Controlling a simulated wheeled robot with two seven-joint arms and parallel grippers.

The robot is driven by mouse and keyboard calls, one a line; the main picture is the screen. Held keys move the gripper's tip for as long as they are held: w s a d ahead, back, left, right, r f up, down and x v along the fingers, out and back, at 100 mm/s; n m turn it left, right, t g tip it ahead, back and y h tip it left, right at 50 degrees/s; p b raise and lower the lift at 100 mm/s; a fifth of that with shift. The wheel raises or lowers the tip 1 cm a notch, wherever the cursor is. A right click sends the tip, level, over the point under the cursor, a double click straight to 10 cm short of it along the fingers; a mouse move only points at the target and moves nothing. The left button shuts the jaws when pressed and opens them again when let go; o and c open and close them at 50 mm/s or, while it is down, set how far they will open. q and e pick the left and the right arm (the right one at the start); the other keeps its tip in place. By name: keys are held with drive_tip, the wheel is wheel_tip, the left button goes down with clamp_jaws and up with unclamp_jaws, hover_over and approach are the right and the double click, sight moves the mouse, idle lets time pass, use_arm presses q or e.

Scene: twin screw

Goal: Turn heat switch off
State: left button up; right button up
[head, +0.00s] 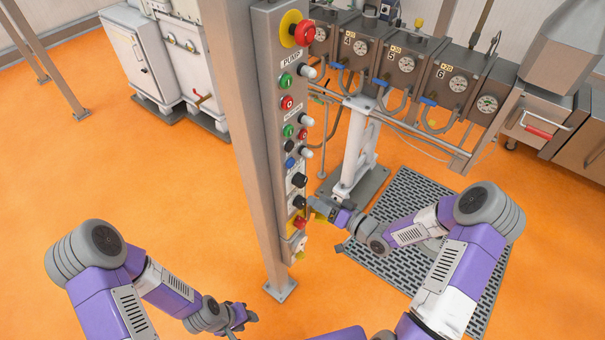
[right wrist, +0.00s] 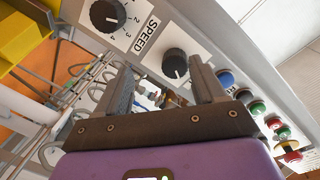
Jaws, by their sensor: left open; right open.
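A tall grey control panel (head: 268,120) carries the switches in the head view. No label reading heat is legible, so I cannot tell which switch it is. My right gripper (head: 318,207) is beside these lower controls. In the right wrist view its open, empty fingers (right wrist: 155,68) point toward the panel, with a black knob (right wrist: 175,64) near the right finger and a SPEED dial (right wrist: 107,15) behind the left. My left gripper (head: 243,318) is open, low and away from the panel.
An emergency stop (head: 304,33) and several coloured buttons sit higher on the panel. Machinery with gauges (head: 402,64) stands behind at the right. A grey floor grate (head: 410,205) lies below my right arm. The orange floor (head: 150,180) at the left is clear.

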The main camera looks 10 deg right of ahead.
sight(304, 183)
drive_tip(key=shift+n+y, duration=0.4)
drive_tip(key=shift+y, duration=0.1)
drive_tip(key=w+a+r, duration=0.1)
drive_tip(key=w, duration=0.1)
drive_tip(key=w+a, duration=0.1)
drive_tip(key=w, duration=0.1)
drive_tip(key=w+a+r, duration=0.1)
drive_tip(key=w, duration=0.1)
drive_tip(key=shift+w+a+r+p, duration=0.1)
drive_tip(key=shift+a+r+p, duration=0.2)
drive_tip(key=shift+r, duration=0.05)
drive_tip(key=c, duration=1.1)
drive_tip(key=shift+o, duration=0.2)
